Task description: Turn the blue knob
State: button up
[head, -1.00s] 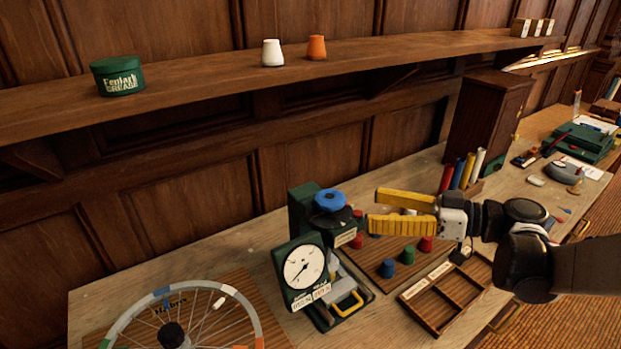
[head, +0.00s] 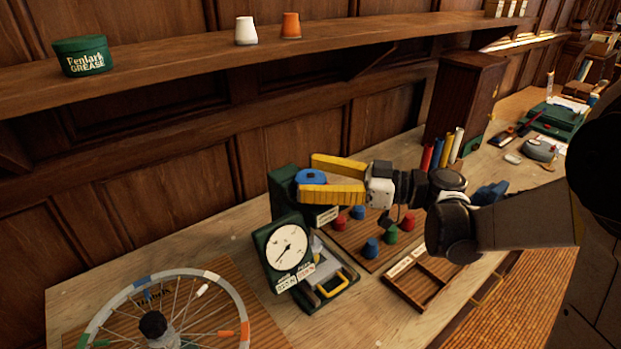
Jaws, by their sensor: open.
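The blue knob (head: 312,177) sits on top of a dark green machine (head: 284,188) with a white dial gauge (head: 287,247) on its front. My gripper (head: 318,178) has two yellow fingers, spread apart and pointing left. One finger is on the far side of the knob and the other passes in front of its near side. The near finger hides part of the knob. I cannot tell whether either finger touches it.
A spoked wheel (head: 207,334) lies at the front left. Red, blue and green pegs stand on a board (head: 345,246) right of the machine, beside an empty wooden tray (head: 422,291). A shelf (head: 203,52) with a grease tin (head: 82,56) runs above.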

jog(key=c, duration=1.2)
jog(key=shift+o, duration=0.2)
jog(key=shift+m+t, duration=0.4)
jog(key=shift+t, duration=0.2)
jog(key=m+t+h, duration=0.2)
jog(key=t, duration=0.1)
jog(key=m+t+h+p, duration=0.1)
jog(key=m+t+h, duration=0.2)
jog(key=t, duration=0.1)
jog(key=shift+s+a, duration=0.15)
jog(key=m+t+h, duration=0.2)
jog(key=m+h, duration=0.1)
jog(key=h, duration=0.1)
jog(key=shift+t, duration=0.3)
jog(key=shift+m+t+h, duration=0.6)
jog(key=shift+m+h, duration=0.4)
jog(key=shift+h, duration=0.1)
